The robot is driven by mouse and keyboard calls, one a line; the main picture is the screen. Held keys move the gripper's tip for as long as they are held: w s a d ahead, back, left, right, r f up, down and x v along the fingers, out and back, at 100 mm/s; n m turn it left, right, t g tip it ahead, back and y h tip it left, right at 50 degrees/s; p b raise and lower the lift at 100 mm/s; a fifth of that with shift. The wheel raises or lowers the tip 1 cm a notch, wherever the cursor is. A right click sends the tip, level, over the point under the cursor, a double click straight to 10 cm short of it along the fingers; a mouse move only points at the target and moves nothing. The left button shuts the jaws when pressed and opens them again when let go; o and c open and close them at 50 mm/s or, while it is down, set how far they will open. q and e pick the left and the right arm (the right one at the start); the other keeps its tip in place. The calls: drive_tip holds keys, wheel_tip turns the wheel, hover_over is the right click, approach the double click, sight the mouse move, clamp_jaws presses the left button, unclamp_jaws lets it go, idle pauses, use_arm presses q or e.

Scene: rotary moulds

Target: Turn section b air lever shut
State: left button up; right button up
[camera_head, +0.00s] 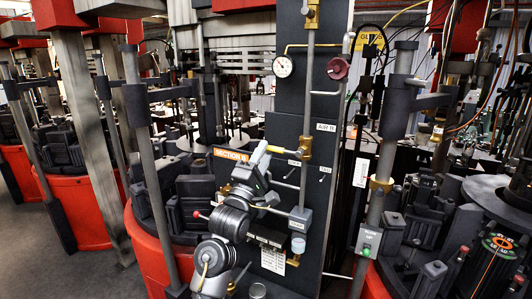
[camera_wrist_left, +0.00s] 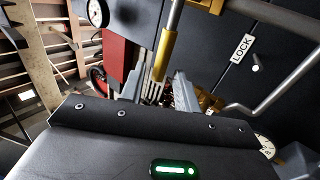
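The section B panel (camera_head: 290,100) stands in the middle of the head view, with an orange SECTION B sign (camera_head: 231,155) and an AIR B label (camera_head: 325,127). A brass valve (camera_head: 305,147) sits on the vertical grey pipe beside the label. A yellow handle (camera_head: 277,149) reaches left from it toward my left gripper (camera_head: 268,158). In the left wrist view, the yellow lever sleeve (camera_wrist_left: 165,55) stands just beyond and between the spread fingers of the gripper (camera_wrist_left: 158,92). The fingers look apart; contact with the lever cannot be told. My right gripper is out of view.
A gauge (camera_head: 283,66) and a dark red handwheel (camera_head: 338,69) sit higher up on the panel. A LOCK label (camera_wrist_left: 242,48) and a bent grey pipe (camera_wrist_left: 280,88) lie right of the fingers. Red mould machines (camera_head: 85,205) crowd the left side.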

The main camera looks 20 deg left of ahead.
use_arm(q)
drive_tip(key=b+v, duration=0.2)
drive_tip(key=v, duration=0.6)
drive_tip(key=shift+s+b, duration=0.15)
drive_tip(key=shift+b, duration=0.2)
drive_tip(key=shift+f, duration=0.1)
